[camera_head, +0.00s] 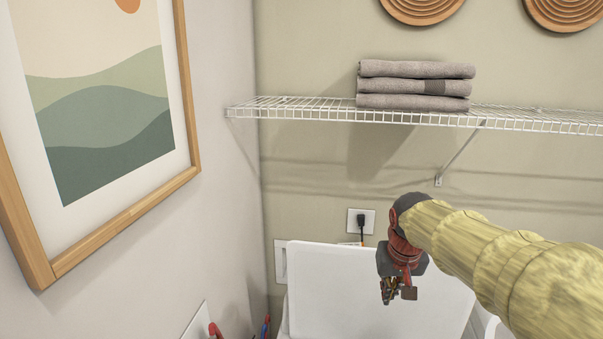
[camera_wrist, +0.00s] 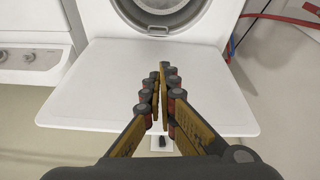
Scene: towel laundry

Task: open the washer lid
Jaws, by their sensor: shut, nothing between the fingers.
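The washer lid (camera_head: 328,285) is a white panel standing raised near the back wall in the head view. In the wrist view the lid (camera_wrist: 90,90) spans the middle, and the washer's round drum opening (camera_wrist: 165,8) shows uncovered beyond its edge. My gripper (camera_head: 388,298) is in front of the lid in the head view, pointing down. In the wrist view my gripper (camera_wrist: 160,80) has its fingers together and empty, over the middle of the lid. I cannot tell whether the fingers touch it. The washer's body is mostly out of the head view.
A wire shelf (camera_head: 300,108) holding folded grey towels (camera_head: 415,86) is above on the back wall. A framed picture (camera_head: 100,90) hangs on the left wall. A plugged outlet (camera_head: 360,221) is behind the lid. Red hoses (camera_wrist: 285,18) and a white appliance with knobs (camera_wrist: 30,62) flank the washer.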

